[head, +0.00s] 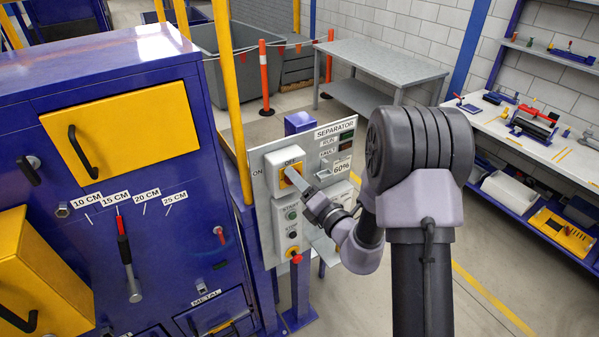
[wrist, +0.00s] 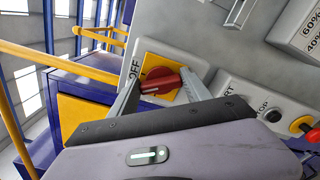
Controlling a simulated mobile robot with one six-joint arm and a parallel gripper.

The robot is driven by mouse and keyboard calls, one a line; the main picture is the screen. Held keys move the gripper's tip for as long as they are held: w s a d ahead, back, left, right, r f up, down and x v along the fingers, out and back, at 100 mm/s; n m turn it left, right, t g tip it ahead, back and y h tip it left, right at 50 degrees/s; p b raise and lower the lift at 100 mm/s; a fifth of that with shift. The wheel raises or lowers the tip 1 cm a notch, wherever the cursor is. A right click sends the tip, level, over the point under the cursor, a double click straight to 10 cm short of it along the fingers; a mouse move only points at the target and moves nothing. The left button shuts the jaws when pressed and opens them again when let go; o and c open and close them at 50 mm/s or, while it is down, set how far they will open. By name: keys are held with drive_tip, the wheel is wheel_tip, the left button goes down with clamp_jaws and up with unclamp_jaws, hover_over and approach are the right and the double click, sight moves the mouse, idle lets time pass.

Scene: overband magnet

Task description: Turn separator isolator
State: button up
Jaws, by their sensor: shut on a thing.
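The separator isolator is a grey box with a yellow plate (head: 284,166) on the panel below the SEPARATOR sign. It is marked OFF at the top and ON at the left. In the wrist view its red rotary handle (wrist: 161,82) sits on the yellow plate (wrist: 150,72), beside the OFF mark. My gripper (head: 291,177) reaches the isolator from the right and hides most of the handle in the head view. In the wrist view my gripper's (wrist: 161,80) two fingers are shut on the ends of the red handle.
Start and stop buttons (head: 292,215) and a red knob on yellow (head: 296,256) sit just below the isolator. A yellow post (head: 234,100) and a blue cabinet (head: 130,130) stand close at the left.

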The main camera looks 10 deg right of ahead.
drive_tip(key=shift+f+m+p, duration=0.1)
drive_tip(key=shift+m+p, duration=2.65)
drive_tip(key=shift+m, duration=0.35)
drive_tip(key=o, duration=1.4)
drive_tip(key=shift+c, duration=0.2)
